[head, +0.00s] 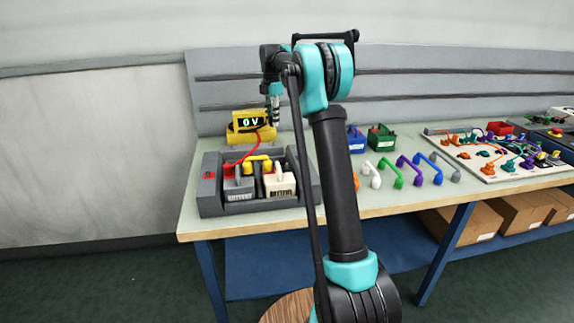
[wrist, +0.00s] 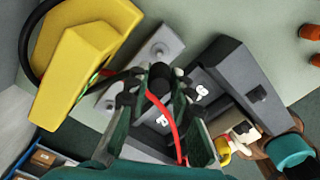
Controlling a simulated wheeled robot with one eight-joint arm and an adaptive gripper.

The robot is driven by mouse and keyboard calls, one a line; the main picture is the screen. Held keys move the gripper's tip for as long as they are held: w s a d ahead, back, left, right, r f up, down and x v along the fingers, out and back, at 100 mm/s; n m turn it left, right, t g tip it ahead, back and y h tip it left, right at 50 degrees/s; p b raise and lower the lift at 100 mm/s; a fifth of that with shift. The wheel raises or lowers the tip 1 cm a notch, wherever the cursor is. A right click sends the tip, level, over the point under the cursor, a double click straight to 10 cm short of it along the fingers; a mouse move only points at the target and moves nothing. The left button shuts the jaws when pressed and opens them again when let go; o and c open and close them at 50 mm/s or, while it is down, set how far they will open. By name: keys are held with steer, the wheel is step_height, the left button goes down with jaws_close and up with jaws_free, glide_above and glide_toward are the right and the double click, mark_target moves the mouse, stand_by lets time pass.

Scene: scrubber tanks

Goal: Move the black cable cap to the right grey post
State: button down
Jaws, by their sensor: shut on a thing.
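My gripper (head: 275,118) is above the bench, just right of the yellow meter (head: 248,122) and behind the battery tray (head: 240,208). In the wrist view its fingers (wrist: 160,88) are shut on the black cable cap (wrist: 160,72), which they largely hide. A light grey block (wrist: 168,38) with a small round post lies beyond the fingertips. I cannot tell whether the cap touches anything below. My arm hides part of the tray's right side in the head view.
A red cable (head: 243,157) runs from the meter to the tray and crosses the fingers in the wrist view (wrist: 167,118). The meter reads 0 V. A white battery (head: 280,182) and a yellow connector (head: 257,158) are close. Several coloured connectors lie right of my arm.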

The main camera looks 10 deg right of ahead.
steer(key=shift+f, duration=3.2)
steer(key=shift+f, duration=0.1)
steer(key=shift+f, duration=0.9)
steer(key=c, duration=0.8)
jaws_free()
steer(key=shift+o, duration=0.2)
steer(key=shift+r, duration=4.25)
